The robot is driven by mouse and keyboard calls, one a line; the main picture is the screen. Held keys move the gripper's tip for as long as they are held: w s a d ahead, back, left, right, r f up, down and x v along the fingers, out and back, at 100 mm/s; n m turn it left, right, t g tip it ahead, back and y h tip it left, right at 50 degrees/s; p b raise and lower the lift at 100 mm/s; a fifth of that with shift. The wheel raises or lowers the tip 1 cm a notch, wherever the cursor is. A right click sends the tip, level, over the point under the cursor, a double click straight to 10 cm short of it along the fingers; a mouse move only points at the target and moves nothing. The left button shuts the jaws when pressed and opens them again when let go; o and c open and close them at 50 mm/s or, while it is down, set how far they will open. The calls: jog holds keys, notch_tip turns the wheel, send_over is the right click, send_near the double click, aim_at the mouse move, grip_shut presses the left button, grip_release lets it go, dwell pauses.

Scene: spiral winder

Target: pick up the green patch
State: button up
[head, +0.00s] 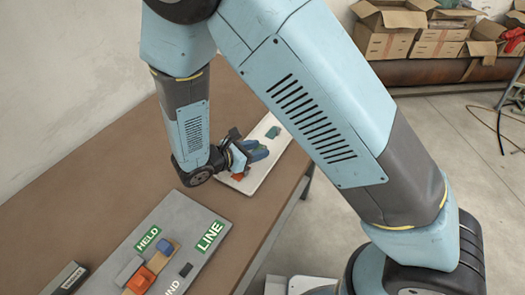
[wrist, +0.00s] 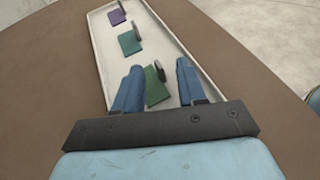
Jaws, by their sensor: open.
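The green patch (wrist: 154,92) is a small flat piece with a dark grey rounded tab at its upper right edge. It lies on a long white tray (wrist: 102,57). My gripper (wrist: 158,72) is open, with one blue finger on each side of the patch in the wrist view. The left finger is very near the patch's left edge; I cannot tell whether they touch. In the head view my gripper (head: 258,150) is low over the tray (head: 283,146), and the green patch cannot be made out there.
A teal patch (wrist: 130,43) and a purple patch (wrist: 117,17) lie farther along the tray. An orange piece (head: 238,177) shows beside my gripper. A grey panel (head: 205,262) with HELD and LINE labels, an orange block (head: 141,280) and a blue block (head: 165,246) is on the brown table (head: 110,165).

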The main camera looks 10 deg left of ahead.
jog(key=x, duration=0.2)
jog(key=shift+w+d+f, duration=0.1)
jog(key=shift+w+d, duration=0.15)
grip_shut()
